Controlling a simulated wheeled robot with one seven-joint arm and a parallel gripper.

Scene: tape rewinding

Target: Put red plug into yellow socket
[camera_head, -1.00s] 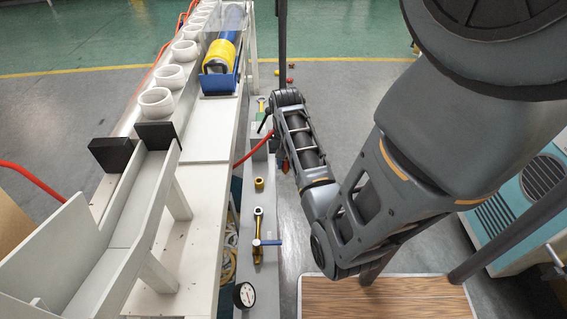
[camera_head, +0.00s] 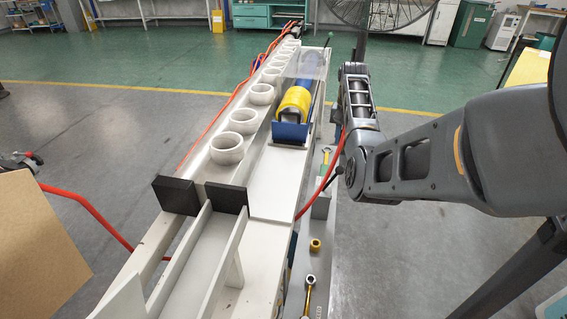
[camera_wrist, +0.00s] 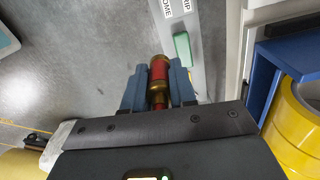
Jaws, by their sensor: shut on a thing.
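The red plug (camera_wrist: 159,69), a red cylinder with brass-coloured ends, sits between the blue fingers of my gripper (camera_wrist: 158,85) in the wrist view. The gripper is shut on it, above the grey floor and beside a grey panel. In the head view the gripper and plug are hidden behind my arm. A small yellow ring-shaped fitting (camera_head: 315,245) stands on the low grey ledge; I cannot tell for sure whether it is the yellow socket. No yellow socket is clear in the wrist view.
A white bench (camera_head: 280,185) carries a yellow roll (camera_head: 294,102) in a blue holder (camera_head: 290,133) and a row of white rings (camera_head: 227,148). A red hose (camera_head: 320,190) runs beside it. A green block (camera_wrist: 183,48) lies on the grey panel (camera_wrist: 181,20).

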